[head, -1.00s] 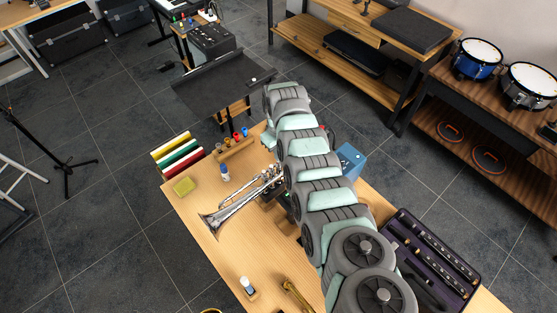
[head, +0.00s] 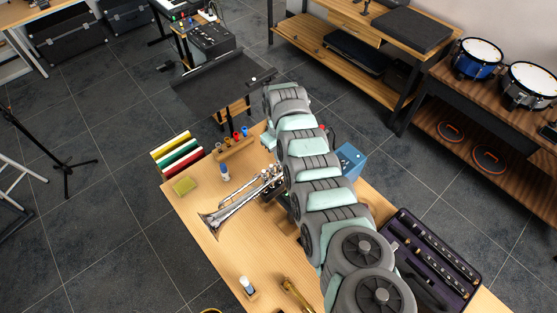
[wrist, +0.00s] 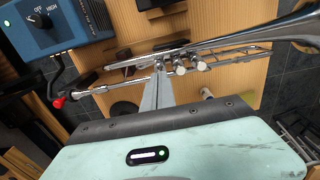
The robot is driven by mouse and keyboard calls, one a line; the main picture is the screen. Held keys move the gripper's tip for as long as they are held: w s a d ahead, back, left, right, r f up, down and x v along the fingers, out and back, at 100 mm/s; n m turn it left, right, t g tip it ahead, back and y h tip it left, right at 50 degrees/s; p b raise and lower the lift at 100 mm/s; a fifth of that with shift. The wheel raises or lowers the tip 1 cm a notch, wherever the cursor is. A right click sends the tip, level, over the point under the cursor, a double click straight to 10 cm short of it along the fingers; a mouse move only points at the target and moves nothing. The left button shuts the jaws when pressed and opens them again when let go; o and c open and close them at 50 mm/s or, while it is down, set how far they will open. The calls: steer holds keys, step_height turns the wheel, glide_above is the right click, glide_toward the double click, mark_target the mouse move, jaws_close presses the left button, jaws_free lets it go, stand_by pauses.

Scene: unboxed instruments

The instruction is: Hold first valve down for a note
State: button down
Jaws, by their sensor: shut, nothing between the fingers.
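A silver trumpet (head: 240,200) lies on the wooden table, its bell towards the lower left in the head view. In the wrist view the trumpet (wrist: 228,45) runs across the top, bell at right. Two pale valve caps, (wrist: 180,70) and (wrist: 202,66), show uncovered. My gripper (wrist: 159,68) is shut and empty, its tips at the valve end farthest from the bell. They cover the spot of the first valve, whose cap is hidden; I cannot tell whether it is pressed. In the head view my arm hides the gripper.
A blue box with a dial (wrist: 48,25) stands near the trumpet's mouthpiece end. The table's front left is mostly clear.

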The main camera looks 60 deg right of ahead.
steer(key=shift+f+b, duration=0.75)
steer(key=shift+f, duration=0.55)
steer(key=shift+r, duration=0.15)
stand_by(0.4)
step_height(320, 180, up, 7)
steer(key=p, duration=0.5)
steer(key=shift+p, duration=0.3)
steer(key=shift+a, duration=0.1)
stand_by(0.3)
